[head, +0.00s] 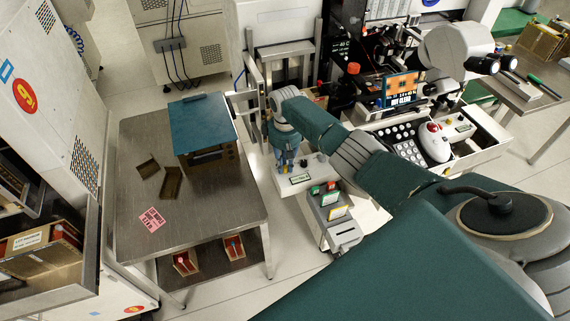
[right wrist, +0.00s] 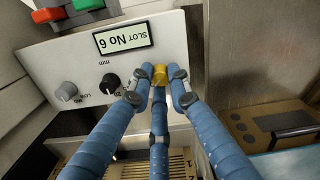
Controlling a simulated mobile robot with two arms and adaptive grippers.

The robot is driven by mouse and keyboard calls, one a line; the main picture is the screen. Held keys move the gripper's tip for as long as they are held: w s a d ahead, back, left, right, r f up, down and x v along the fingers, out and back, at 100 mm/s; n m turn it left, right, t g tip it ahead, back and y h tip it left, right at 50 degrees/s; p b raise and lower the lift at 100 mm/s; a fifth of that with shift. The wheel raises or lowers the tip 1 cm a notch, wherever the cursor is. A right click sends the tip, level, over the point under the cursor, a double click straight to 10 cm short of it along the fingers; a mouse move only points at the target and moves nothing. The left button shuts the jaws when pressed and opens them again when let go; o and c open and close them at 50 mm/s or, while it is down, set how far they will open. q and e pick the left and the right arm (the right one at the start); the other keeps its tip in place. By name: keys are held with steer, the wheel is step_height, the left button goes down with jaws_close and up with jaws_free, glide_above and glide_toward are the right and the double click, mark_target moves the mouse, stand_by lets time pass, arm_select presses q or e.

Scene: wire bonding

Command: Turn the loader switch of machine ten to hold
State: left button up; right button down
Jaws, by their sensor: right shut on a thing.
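A small yellow knob (right wrist: 160,75) stands out from a light grey control panel (right wrist: 60,67), seen upside down in the right wrist view. My right gripper (right wrist: 158,82) is shut on this knob, its blue fingers around it. The knob's markings are hidden by the fingers. In the head view my right gripper (head: 285,155) points down at the panel (head: 298,179) on the front of the bonding machine. No number ten is readable. My left gripper is not in view.
The panel also carries a black knob (right wrist: 108,83), a grey knob (right wrist: 66,90) and a "SLOT No 6" display (right wrist: 124,36). A steel table (head: 120,225) with a blue-lidded box (head: 200,122) stands left of my gripper.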

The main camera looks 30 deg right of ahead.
mark_target(285, 166)
steer(key=c, duration=1.9)
jaws_free()
steer(key=shift+r, duration=0.15)
step_height(285, 166, up, 12)
steer(key=shift+f, duration=0.1)
